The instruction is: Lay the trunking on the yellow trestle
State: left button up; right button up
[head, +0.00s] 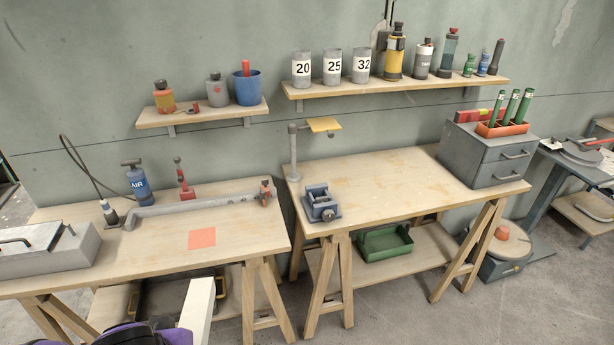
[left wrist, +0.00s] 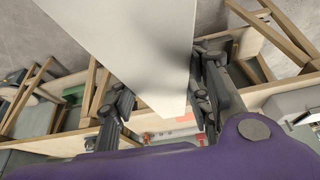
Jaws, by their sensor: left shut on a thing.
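The white trunking (left wrist: 130,35) is a long, smooth, pale piece in the left wrist view, running from the top edge down between the fingers of my left gripper (left wrist: 165,98), which is shut on it. Part of it also shows in the head view (head: 197,312), upright-looking at the bottom edge beside the purple part of my left arm. Its lower end there is cut off by the frame. I see no trestle that is clearly yellow; pale wooden trestle legs (head: 340,280) carry the benches. My right gripper is not in view.
The left bench (head: 165,255) holds a grey toolbox (head: 50,250), a pump and a red square (head: 202,238).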

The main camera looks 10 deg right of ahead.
aim_at(402, 189)
jog(key=l+z, duration=0.1)
jog(key=l, duration=0.5)
jog(key=i+l+z, duration=0.1)
jog(key=l, duration=0.5)
jog(key=i+l+z, duration=0.1)
jog(key=l, duration=0.5)
jog(key=i+l, duration=0.3)
jog(key=i, duration=0.15)
jog(key=i+l+z, duration=0.1)
jog(key=i+l, duration=0.2)
jog(key=i, duration=0.85)
